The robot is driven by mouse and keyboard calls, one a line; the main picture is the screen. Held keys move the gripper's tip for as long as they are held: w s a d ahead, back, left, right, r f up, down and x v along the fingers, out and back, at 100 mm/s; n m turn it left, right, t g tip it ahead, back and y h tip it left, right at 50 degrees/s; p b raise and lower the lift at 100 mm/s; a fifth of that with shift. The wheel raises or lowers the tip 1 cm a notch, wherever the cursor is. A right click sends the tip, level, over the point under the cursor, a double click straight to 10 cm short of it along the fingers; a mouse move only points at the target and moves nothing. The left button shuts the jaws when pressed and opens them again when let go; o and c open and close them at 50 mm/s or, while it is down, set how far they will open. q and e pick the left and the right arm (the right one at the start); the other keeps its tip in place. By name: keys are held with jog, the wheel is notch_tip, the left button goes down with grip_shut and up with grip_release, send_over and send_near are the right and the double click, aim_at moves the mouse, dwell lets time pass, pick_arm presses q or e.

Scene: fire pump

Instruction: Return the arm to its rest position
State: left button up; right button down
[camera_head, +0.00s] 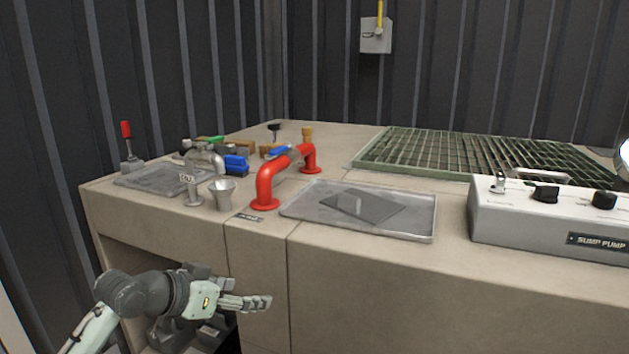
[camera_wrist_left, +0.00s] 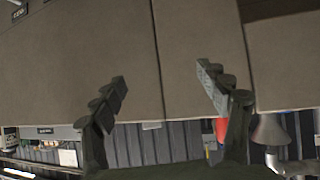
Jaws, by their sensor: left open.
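My left gripper (camera_head: 248,302) is in front of the bench's front face, below the worktop edge, at the lower left of the head view. In the left wrist view its two fingers (camera_wrist_left: 165,85) stand apart with nothing between them. The beige bench (camera_head: 350,290) front lies beyond the fingers. My left arm comes in from the lower left corner of the head view. My right gripper is in neither view.
On the worktop are a red pipe (camera_head: 266,188), a metal funnel cup (camera_head: 222,194), a grey tray (camera_head: 420,218) with a dark plate, a sump pump box (camera_head: 550,225) and a green grating (camera_head: 450,153). An open recess (camera_head: 120,258) lies under the bench's left part.

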pick_arm(q)
jog(key=s+a+f+n+g+y, duration=0.15)
jog(key=s+f, duration=0.25)
jog(key=f, duration=0.4)
jog(key=s+a+f+n+g+y, duration=0.1)
jog(key=s+a+f+y, duration=0.15)
jog(key=s+f, duration=0.4)
jog(key=s+a+f+n+g+y+p, duration=0.1)
jog(key=s+a+f, duration=0.3)
jog(key=s+f, duration=0.3)
jog(key=s+a+f+n+g+y, duration=0.1)
jog(key=s+a+f+g+y, duration=0.1)
jog(key=s+a+f, duration=0.3)
jog(key=s+f, duration=0.3)
jog(key=s, duration=0.2)
jog(key=shift+s+y+p, duration=0.3)
jog(key=shift+p, duration=0.1)
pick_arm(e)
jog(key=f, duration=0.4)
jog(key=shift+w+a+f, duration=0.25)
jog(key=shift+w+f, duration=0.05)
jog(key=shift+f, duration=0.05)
